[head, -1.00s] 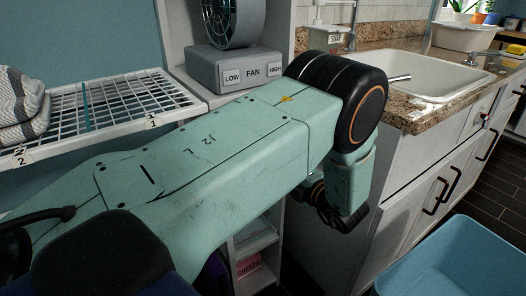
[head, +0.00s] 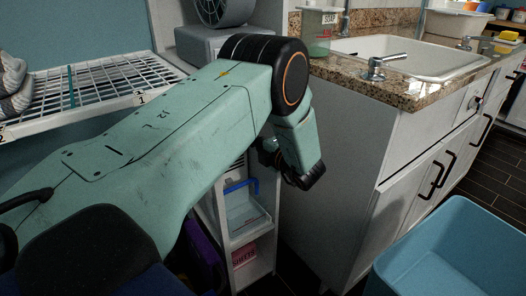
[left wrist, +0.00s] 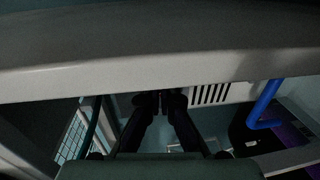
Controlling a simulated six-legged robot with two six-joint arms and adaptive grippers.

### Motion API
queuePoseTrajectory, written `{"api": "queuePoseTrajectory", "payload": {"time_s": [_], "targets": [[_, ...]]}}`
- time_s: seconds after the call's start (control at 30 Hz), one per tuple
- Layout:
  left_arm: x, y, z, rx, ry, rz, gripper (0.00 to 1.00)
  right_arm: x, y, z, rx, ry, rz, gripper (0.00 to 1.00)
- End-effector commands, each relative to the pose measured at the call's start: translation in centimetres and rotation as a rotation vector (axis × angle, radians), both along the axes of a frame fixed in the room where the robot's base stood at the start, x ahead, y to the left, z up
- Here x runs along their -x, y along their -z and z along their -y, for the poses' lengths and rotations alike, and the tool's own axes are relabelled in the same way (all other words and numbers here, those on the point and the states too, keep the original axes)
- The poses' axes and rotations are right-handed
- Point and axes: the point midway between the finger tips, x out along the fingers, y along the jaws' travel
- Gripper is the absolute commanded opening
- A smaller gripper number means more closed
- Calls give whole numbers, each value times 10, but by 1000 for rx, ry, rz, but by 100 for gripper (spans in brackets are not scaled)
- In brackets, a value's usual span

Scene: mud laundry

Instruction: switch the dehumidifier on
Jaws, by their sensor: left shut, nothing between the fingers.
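No dehumidifier can be made out for certain. In the left wrist view a pale panel with dark vent slots (left wrist: 208,95) stands beyond and to the right of my fingertips; it may be part of it, but I cannot tell. No switch is visible. My left gripper (left wrist: 160,101) is shut and empty, its fingertips together under a broad pale edge (left wrist: 150,65). I cannot tell whether it touches anything. In the head view my left arm reaches across to the gap beside the sink cabinet, and its own links hide the fingertips. My right gripper is not in view.
A wire rack (head: 95,83) is at left, a fan (head: 212,42) behind my arm. A narrow shelf (head: 257,240) with a blue bent tube (head: 242,186) stands below my wrist, left of the sink cabinet (head: 345,165). A blue tub (head: 455,245) is at front right.

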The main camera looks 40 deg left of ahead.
Motion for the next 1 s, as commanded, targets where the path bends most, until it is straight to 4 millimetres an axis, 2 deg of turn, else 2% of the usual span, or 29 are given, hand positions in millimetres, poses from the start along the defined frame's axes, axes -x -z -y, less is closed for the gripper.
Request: {"api": "queuePoseTrajectory", "payload": {"time_s": [0.1, 0.3, 0.73, 1.0], "targets": [[-4, 4, -18, 2, -3, 2, 0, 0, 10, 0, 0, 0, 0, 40], [-9, 5, -32, 0, -1, 1, 0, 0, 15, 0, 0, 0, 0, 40], [-10, 4, -34, 0, 0, 0, 0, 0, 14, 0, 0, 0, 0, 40], [0, 4, -37, -2, -2, -2, 0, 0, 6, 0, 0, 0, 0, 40]]}}
